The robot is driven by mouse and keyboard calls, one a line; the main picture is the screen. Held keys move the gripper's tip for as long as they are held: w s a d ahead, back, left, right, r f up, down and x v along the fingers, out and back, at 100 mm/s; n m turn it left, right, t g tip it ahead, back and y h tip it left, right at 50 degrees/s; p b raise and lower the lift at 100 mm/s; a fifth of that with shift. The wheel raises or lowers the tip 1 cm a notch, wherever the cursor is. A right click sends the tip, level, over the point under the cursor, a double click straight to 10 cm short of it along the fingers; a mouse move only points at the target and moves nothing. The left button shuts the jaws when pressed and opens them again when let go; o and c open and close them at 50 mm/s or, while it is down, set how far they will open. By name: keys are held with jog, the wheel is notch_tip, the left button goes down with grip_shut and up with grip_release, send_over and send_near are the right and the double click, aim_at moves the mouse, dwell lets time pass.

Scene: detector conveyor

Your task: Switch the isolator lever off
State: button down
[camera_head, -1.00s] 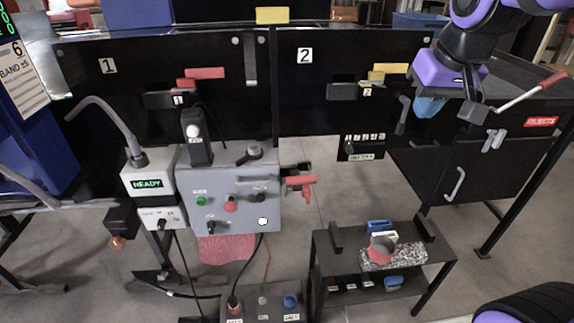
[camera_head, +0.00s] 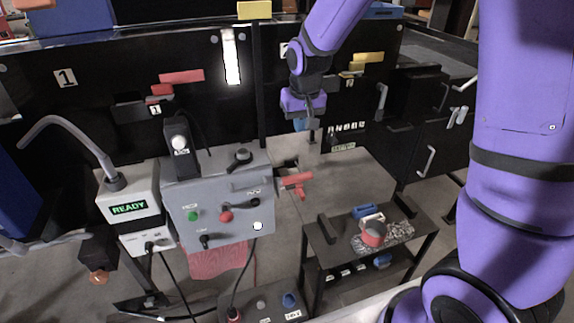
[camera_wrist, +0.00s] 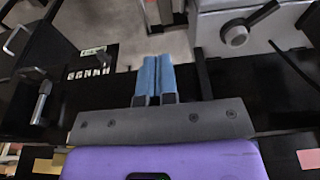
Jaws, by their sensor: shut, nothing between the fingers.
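The red lever (camera_head: 297,183) sticks out from the right side of the grey control box (camera_head: 240,180) in the head view. It lies roughly level, on a dark mount. My gripper (camera_head: 301,125) hangs above it and slightly to the right, in front of the black panel, apart from the lever. In the wrist view its two blue fingers (camera_wrist: 156,65) are pressed together with nothing between them. The control box shows at the upper right of the wrist view (camera_wrist: 210,35). I cannot make out the red lever clearly there.
The box front carries a green button (camera_head: 193,216), a red button (camera_head: 226,216) and black knobs. A READY display unit (camera_head: 130,208) stands at its left. A low dark cart (camera_head: 322,238) with a red mug (camera_head: 373,235) stands below right. Floor shows between box and cart.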

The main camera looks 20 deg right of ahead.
jog(key=shift+w+a+f, duration=0.2)
jog(key=shift+a+f, duration=0.05)
jog(key=shift+f, duration=0.1)
send_near(290, 180)
jog(key=w+d+f, duration=0.3)
jog(key=w+f, duration=0.2)
jog(key=shift+s+a+f, duration=0.1)
jog(key=shift+s+f, duration=0.5)
jog(key=shift+f, duration=0.3)
jog(key=shift+f, duration=0.1)
